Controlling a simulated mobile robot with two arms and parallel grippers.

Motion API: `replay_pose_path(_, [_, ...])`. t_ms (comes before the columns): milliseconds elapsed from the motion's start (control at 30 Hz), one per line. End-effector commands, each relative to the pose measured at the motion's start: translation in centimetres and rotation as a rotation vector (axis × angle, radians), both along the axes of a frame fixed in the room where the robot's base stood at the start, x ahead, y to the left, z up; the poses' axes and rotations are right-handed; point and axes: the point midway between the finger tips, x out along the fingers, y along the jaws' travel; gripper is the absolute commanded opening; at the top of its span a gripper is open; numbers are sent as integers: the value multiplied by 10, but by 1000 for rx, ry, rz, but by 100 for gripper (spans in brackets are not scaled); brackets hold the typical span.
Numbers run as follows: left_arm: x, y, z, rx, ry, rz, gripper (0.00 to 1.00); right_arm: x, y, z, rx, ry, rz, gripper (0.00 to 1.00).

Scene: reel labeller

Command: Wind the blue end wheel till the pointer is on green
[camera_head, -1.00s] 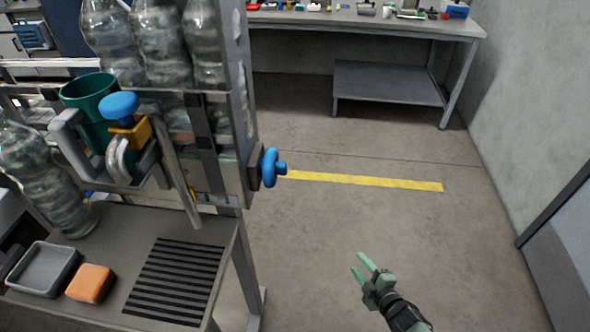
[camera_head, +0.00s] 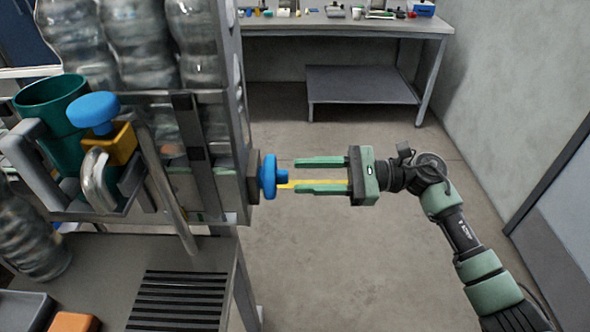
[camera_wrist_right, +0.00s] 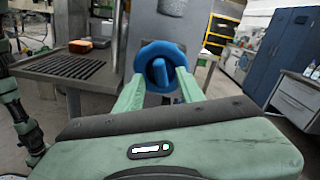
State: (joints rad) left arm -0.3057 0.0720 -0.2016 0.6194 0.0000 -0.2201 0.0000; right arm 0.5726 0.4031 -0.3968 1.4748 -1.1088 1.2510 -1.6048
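The blue end wheel (camera_head: 268,176) sits on the right end of the machine, its small blue knob pointing right. My right gripper (camera_head: 297,175) is open and level with the wheel, its green fingers pointing left at it with a small gap. In the right wrist view the wheel (camera_wrist_right: 160,68) shows face-on between and beyond the two fingertips (camera_wrist_right: 160,82). Nothing is between the fingers. A second blue knob (camera_head: 93,110) stands on a yellow block on the machine's front. I cannot make out the pointer or a green mark. My left gripper is not in view.
Bottles (camera_head: 130,45) stand in the machine's frame, with a teal cup (camera_head: 50,125) at left. Below is a table with a black grille (camera_head: 180,300) and an orange block (camera_head: 75,322). The floor right of the machine is clear back to a workbench (camera_head: 345,22).

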Motion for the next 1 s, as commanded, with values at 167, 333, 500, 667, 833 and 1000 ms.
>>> replay_pose_path(167, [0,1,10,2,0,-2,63,0,22,2,3,3,0,38])
replay_pose_path(333, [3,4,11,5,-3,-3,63,0,29,0,2,4,-2,38])
replay_pose_path(500, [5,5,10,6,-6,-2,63,0,29,-1,2,4,-2,38])
replay_pose_path(667, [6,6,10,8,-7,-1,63,0,28,-1,2,5,-2,2])
replay_pose_path(833, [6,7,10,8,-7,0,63,0,28,-1,2,5,-2,0])
replay_pose_path(1000, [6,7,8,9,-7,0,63,0,28,-1,2,24,-2,0])
